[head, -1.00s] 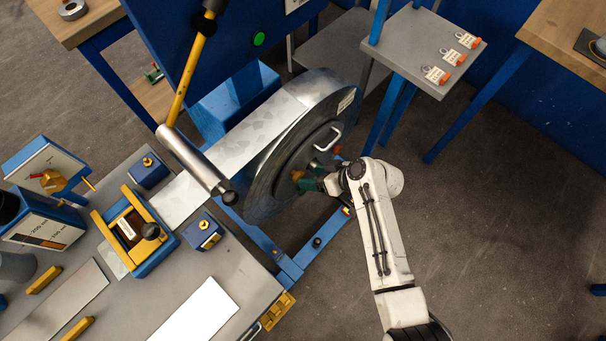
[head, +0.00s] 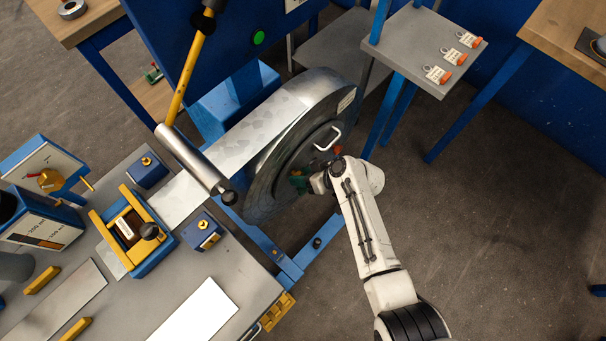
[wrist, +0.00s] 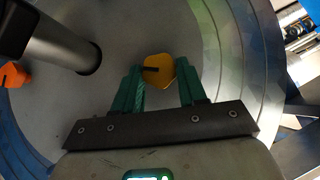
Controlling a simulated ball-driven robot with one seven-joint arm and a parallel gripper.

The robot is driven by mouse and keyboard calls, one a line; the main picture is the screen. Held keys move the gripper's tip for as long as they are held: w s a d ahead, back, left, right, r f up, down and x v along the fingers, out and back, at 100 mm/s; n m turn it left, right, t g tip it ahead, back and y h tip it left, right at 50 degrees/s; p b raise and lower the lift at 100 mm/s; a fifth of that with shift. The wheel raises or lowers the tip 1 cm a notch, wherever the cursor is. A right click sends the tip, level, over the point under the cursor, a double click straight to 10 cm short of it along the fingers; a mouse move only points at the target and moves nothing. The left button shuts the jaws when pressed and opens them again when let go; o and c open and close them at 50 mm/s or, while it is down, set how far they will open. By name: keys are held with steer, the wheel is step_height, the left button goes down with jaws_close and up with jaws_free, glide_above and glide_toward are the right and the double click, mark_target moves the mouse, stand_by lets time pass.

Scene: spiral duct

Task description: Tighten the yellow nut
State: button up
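The yellow nut (wrist: 160,72) sits on the grey face of the large coil reel. In the wrist view it lies between the two green fingers of my gripper (wrist: 159,66), with a dark slot or mark on its left part. The fingers are apart, one on each side of the nut and very close to it. I cannot tell whether they press on it. In the head view my gripper (head: 299,183) is at the reel's face, and it hides the nut there.
The reel (head: 265,190) carries a metal strip (head: 235,140) onto the workbench at left. A handle (head: 328,139) stands out from the reel above my gripper. A dark post (wrist: 60,45) and an orange part (wrist: 14,75) are at left in the wrist view. Floor at right is free.

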steer(key=c, duration=0.6)
steer(key=shift+w+f+y+b, duration=0.15)
steer(key=shift+y+b, duration=0.15)
steer(key=shift+b, duration=0.25)
steer(key=shift+w+d+f+m+g+y+b, duration=0.1)
steer(key=shift+m+g+y+b, duration=0.7)
steer(key=shift+b, duration=0.9)
steer(key=shift+w+d+f+m+g+y+b, duration=0.15)
steer(key=shift+m+g+y+b, duration=0.6)
steer(key=shift+b, duration=1)
steer(key=shift+d+f+m+g+y+b, duration=0.1)
steer(key=shift+m+g+y+b, duration=0.7)
steer(key=shift+b, duration=0.9)
steer(key=shift+y, duration=0.25)
steer(key=o, duration=1.1)
